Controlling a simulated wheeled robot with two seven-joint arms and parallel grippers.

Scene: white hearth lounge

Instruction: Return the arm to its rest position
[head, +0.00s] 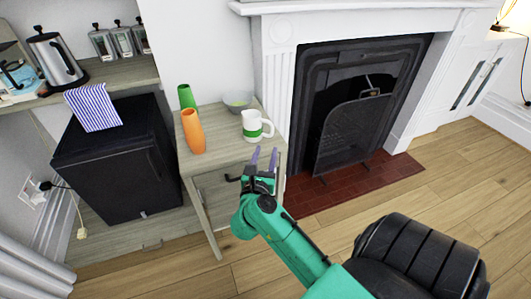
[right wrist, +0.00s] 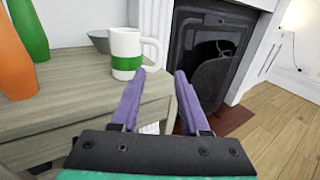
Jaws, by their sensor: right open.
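My right arm is green and reaches up from the bottom of the head view. Its right gripper (head: 264,160) is open and empty, with two purple fingers near the front right corner of the small wooden table (head: 222,150). In the right wrist view the open fingers (right wrist: 158,100) point toward the table's right edge, with nothing between them. A white mug with a green band (head: 256,125) stands upright on the table just beyond the fingers, apart from them; it also shows in the right wrist view (right wrist: 126,52). My left gripper is not in view.
An orange vase (head: 193,131), a green vase (head: 186,97) and a grey bowl (head: 238,101) stand on the table. A black mini fridge (head: 118,155) is at left. The fireplace (head: 350,110) is behind at right. Wooden floor (head: 440,165) is clear at right.

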